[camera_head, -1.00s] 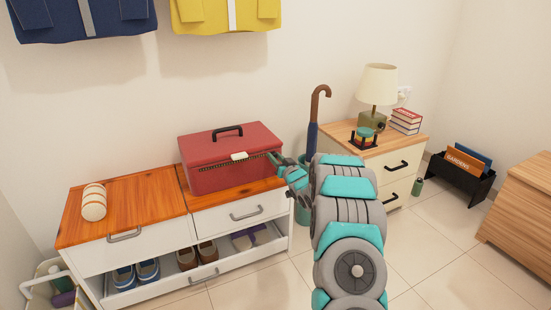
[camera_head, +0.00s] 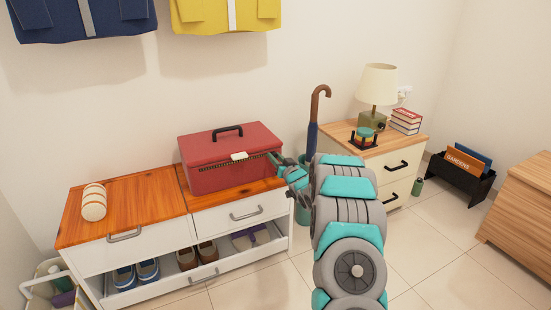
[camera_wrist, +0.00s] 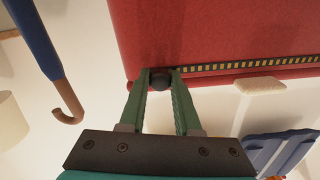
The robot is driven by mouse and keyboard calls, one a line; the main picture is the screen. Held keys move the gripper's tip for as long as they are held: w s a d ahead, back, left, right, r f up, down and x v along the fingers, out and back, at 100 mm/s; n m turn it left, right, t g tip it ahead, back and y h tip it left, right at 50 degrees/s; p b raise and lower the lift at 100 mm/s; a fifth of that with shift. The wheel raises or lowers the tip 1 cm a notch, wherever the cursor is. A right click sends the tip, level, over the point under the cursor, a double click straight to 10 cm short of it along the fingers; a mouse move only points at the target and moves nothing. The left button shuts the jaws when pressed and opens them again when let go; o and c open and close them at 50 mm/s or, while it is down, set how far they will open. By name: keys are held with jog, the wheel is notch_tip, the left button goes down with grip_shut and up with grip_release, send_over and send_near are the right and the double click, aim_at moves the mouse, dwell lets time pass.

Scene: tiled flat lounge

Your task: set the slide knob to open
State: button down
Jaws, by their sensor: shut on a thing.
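The red box (camera_head: 225,170) with a black top handle sits on the wooden top of the shoe cabinet. A striped yellow-and-black strip (camera_wrist: 240,66) runs along its front face. The dark round slide knob (camera_wrist: 160,83) is at the strip's end, which is the box's right end in the head view. My gripper (camera_wrist: 159,76) has its two green fingers shut on the knob, one on each side. In the head view my gripper (camera_head: 274,156) is at the box's front right corner and hides the knob.
A cream latch (camera_head: 239,156) sticks out from the box front, left of my gripper. A brown-handled umbrella (camera_head: 313,115) stands in a teal bin just right of the box. A nightstand (camera_head: 383,160) with a lamp is further right.

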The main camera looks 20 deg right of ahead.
jog(key=shift+a, duration=0.1)
jog(key=a+b, duration=0.2)
jog(key=a, duration=0.6)
jog(key=a+b, duration=0.2)
jog(key=a, duration=0.7)
jog(key=a+b, duration=0.3)
jog(key=a, duration=0.5)
jog(key=shift+s+a, duration=0.3)
jog(key=shift+s, duration=0.1)
jog(key=c, duration=0.6)
grip_release()
jog(key=shift+s, duration=0.1)
jog(key=shift+s, duration=0.55)
send_near(206, 168)
jog(key=shift+s+d, duration=0.1)
jog(key=shift+s, duration=0.55)
